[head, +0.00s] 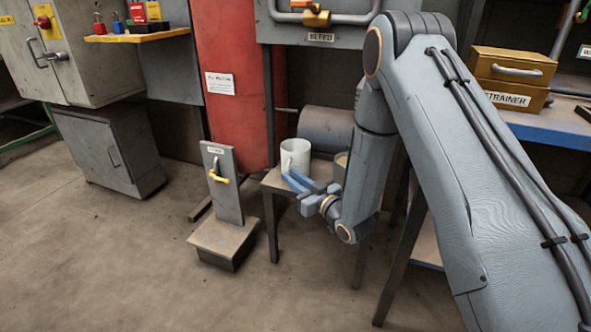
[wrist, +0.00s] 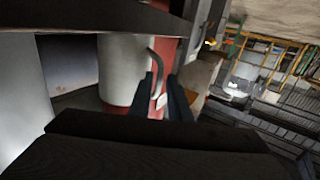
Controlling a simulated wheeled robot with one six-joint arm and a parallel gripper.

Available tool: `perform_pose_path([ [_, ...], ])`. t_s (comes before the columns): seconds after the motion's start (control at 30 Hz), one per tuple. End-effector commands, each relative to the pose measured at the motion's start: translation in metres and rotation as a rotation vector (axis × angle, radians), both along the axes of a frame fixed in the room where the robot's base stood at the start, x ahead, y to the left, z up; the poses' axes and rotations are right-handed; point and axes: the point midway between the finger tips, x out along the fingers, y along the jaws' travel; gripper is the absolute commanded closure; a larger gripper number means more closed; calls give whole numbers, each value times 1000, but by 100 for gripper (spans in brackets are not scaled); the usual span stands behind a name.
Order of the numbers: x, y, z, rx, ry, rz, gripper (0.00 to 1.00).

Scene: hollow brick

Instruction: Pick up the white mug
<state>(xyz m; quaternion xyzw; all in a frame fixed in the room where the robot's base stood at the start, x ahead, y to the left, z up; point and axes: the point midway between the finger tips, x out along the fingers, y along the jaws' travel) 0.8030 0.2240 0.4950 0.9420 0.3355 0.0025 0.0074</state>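The white mug (head: 295,153) stands upright on a small table (head: 270,182) in the head view. In the wrist view the mug (wrist: 118,65) is a pale cylinder at the left, with its handle (wrist: 156,58) on its right side. My gripper (head: 290,180) is at the mug's near side, low by the table top. In the wrist view my gripper's two fingers (wrist: 161,77) are apart, and the lower part of the handle shows between their tips. I cannot tell whether either finger touches it.
A tan container (head: 341,160) stands right of the mug, partly behind my arm. A grey cylinder (head: 325,127) lies behind them. A red column (head: 235,90) rises behind at the left. A stand with a yellow handle (head: 219,178) is left of the table.

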Motion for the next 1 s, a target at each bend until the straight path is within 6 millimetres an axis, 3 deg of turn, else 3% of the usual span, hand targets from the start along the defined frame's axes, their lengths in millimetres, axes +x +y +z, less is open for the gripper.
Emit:
perform_pose_path([
  [0.3,9,6,1,0,0,-2,83],
  [0.4,9,5,1,0,0,-2,100],
  [0.77,10,5,2,0,-1,-3,100],
  [0.87,10,5,9,0,-3,-3,100],
  [1.0,9,5,32,1,-4,-3,100],
])
